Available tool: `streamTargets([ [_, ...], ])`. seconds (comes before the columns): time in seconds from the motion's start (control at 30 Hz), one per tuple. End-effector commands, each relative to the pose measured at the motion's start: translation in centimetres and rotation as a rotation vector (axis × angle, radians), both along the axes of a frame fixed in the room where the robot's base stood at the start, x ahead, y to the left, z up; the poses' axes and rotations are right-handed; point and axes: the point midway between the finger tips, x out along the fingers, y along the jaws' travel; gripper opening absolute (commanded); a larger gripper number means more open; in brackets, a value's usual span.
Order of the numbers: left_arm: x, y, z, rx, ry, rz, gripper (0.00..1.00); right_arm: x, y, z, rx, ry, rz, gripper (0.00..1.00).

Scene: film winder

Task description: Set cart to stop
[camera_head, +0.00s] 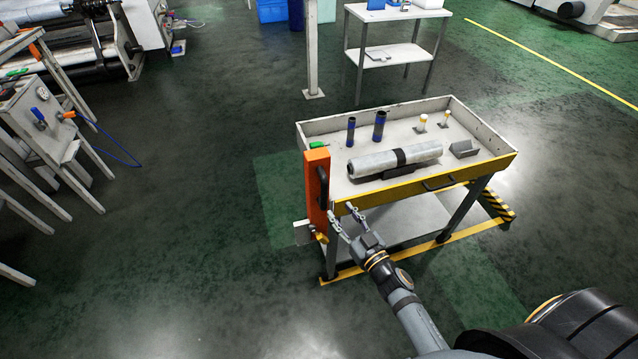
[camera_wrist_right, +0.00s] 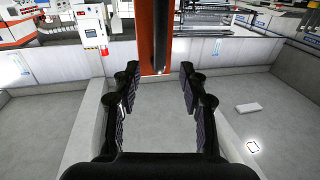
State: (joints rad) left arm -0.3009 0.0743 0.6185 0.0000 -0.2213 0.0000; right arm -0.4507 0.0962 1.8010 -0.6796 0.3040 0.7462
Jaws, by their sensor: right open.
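The cart (camera_head: 448,186) is a pale tray table with a yellow front edge, standing within yellow floor markings. An orange upright post (camera_head: 316,190) with a dark handle rises at its left front corner. My right gripper (camera_head: 341,210) is open and empty, close to the post's lower right side. In the right wrist view, the orange post (camera_wrist_right: 146,35) shows beyond and between the open fingertips (camera_wrist_right: 159,70). I cannot tell whether they touch it. My left gripper is not in view.
A white shelf table (camera_head: 398,54) stands behind. Machine benches (camera_head: 40,110) are at left. The floor in front is clear.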

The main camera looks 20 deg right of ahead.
Motion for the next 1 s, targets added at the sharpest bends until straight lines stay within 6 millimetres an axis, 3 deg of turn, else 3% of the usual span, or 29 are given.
streamTargets([
  [0.23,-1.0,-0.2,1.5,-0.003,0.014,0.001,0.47,4.8,1.1,0.5,0.004,-0.003,-0.002,0.43],
  [0.5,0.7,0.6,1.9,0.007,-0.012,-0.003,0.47,9.1,2.1,0.1,0.001,-0.001,-0.001,0.43],
  [0.87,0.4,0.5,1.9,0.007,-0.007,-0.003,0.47,9.8,2.3,0.0,0.001,0.0,-0.001,0.43],
  [1.0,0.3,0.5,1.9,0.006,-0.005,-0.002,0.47,9.8,2.3,0.0,0.001,0.0,-0.001,0.25],
])
